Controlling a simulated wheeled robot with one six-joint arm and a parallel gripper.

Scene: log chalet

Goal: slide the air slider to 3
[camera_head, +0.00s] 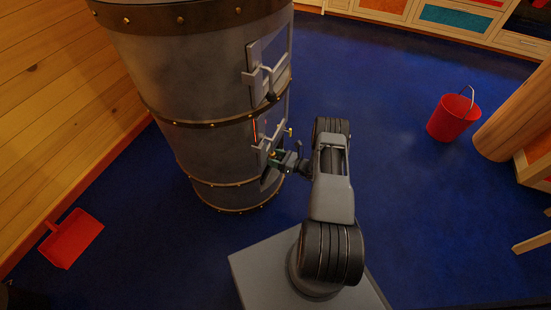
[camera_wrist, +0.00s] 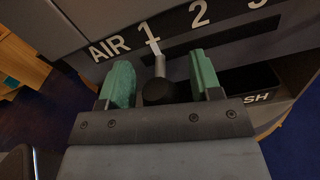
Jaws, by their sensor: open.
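The air slider (camera_wrist: 159,92) shows in the wrist view as a round black knob on a short silver stem. The stem stands in a dark slot under the label AIR 1 2 3 (camera_wrist: 199,12), at the 1. My gripper (camera_wrist: 160,63) has its green fingers apart, one on each side of the knob and stem, with visible gaps. In the head view my gripper (camera_head: 277,158) is at the lower front of the grey round stove (camera_head: 190,75). The slider is too small to make out there.
A dark opening marked ASH (camera_wrist: 252,80) lies below the slot at the right. A door handle (camera_head: 268,85) juts from the stove above my gripper. A red bucket (camera_head: 452,117) and red dustpan (camera_head: 73,238) are on the blue floor, well away.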

